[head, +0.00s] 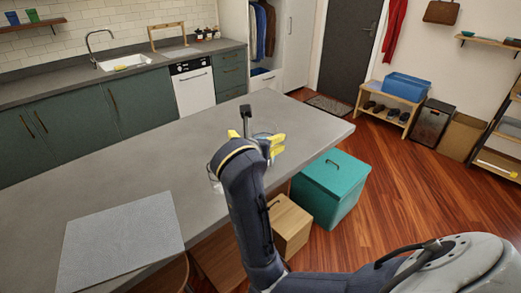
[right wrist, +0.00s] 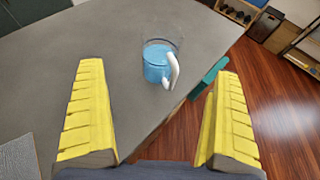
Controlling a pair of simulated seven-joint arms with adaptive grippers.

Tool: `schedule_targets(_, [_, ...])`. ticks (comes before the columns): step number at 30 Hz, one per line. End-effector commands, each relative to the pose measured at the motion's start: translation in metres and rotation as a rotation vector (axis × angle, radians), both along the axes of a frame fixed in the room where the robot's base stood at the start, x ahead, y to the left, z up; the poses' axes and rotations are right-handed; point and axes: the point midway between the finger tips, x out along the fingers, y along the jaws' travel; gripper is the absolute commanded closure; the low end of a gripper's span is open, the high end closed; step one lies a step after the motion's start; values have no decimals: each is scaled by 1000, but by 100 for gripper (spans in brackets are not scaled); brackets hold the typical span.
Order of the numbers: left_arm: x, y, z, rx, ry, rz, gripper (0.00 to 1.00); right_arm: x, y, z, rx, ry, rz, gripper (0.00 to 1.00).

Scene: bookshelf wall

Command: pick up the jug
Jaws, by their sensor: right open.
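The jug (right wrist: 156,64) is clear, with blue in its lower part and a white handle on its right side. In the right wrist view it stands upright on the grey counter (right wrist: 60,80), near the counter's right edge. My right gripper (right wrist: 159,70) is open, its yellow fingers apart to the left and right of the picture. The jug shows beyond and between the fingers, with nothing in the grip. In the head view my right gripper (head: 272,146) is over the counter and largely hides the jug. My left gripper is not in view.
A grey mat (head: 120,240) lies on the counter at the near left. A teal lidded box (head: 330,188) and a wooden box (head: 289,226) stand on the floor beside the counter's right edge. The counter's middle left is clear. The sink (head: 125,64) is farther back.

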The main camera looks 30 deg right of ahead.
Motion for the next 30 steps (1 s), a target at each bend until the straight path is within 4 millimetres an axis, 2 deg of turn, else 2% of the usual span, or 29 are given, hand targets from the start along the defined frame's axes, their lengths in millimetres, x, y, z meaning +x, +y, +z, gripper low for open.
schedule_targets(19, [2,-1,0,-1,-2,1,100,71,-58,-37,-2,3,-1,0])
schedule_targets(30, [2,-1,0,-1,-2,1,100,86,-70,-45,0,0,0,0])
